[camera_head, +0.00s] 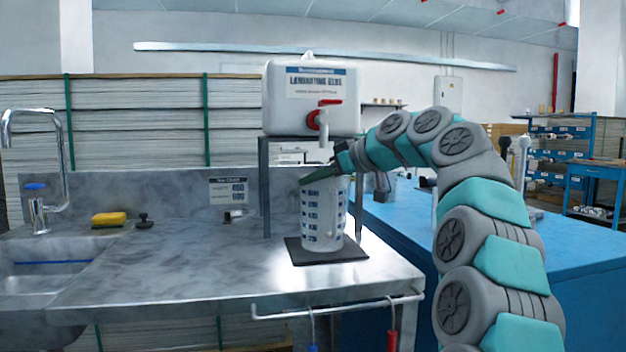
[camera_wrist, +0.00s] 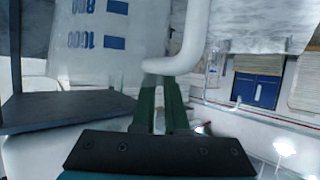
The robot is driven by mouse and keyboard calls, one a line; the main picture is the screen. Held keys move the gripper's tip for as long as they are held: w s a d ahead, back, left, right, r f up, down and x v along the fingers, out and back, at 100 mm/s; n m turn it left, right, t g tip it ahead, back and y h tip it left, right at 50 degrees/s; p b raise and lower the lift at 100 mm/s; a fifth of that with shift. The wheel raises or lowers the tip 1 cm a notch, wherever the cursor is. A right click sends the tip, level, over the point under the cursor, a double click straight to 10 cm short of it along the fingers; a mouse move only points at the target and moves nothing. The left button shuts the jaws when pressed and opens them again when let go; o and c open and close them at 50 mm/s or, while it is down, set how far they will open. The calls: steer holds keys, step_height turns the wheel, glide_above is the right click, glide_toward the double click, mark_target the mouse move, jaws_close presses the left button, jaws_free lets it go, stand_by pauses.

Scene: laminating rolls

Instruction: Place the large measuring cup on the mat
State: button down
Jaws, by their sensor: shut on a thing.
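The large measuring cup (camera_head: 323,218) is a pale, translucent cup with blue marks. It is upright over the dark square mat (camera_head: 298,257) in the head view, below the tap of the glue tank. Its base looks to rest on the mat; a tiny gap cannot be ruled out. In the wrist view the cup (camera_wrist: 85,65) fills the upper left, its numbers upside down, with its white handle (camera_wrist: 192,40) beside it. My gripper (camera_head: 318,175) is at the cup's rim; its green fingers (camera_wrist: 160,100) are shut on the handle. The mat is not clear in the wrist view.
A white glue tank (camera_head: 311,97) with a red tap stands on a dark stand (camera_head: 264,185) close behind the cup. A yellow sponge (camera_head: 108,219) and a sink (camera_head: 45,268) are at the left. The metal counter (camera_head: 190,265) left of the mat is clear.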

steer(key=c, duration=0.9)
jaws_free()
steer(key=shift+c, duration=0.2)
steer(key=v, duration=1.2)
